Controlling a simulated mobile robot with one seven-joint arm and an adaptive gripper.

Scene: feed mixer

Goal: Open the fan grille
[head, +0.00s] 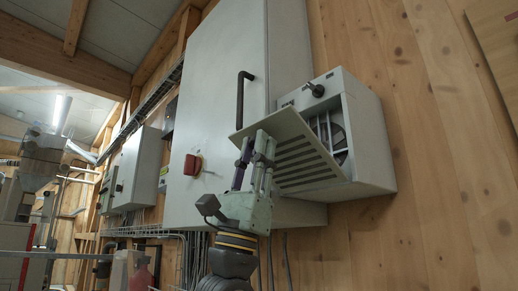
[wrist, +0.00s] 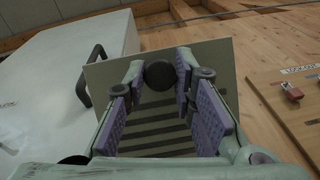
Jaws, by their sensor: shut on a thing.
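The fan grille (head: 295,155) is a pale slatted panel swung out from the fan box (head: 368,125) on the wall. Its upper edge stands away from the box and its lower edge is near the box's bottom. Part of the fan (head: 333,135) shows in the gap behind it. My gripper (head: 257,145) is at the outer face of the grille, near its upper left part. In the wrist view, my fingers are shut on a dark round knob (wrist: 160,75) in front of the grille (wrist: 215,65). The knob is hidden by my fingers in the head view.
A large grey cabinet (head: 215,110) with a black handle (head: 241,95) and a red switch (head: 193,165) stands left of the fan box. A black latch knob (head: 315,90) sits on the box's upper front.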

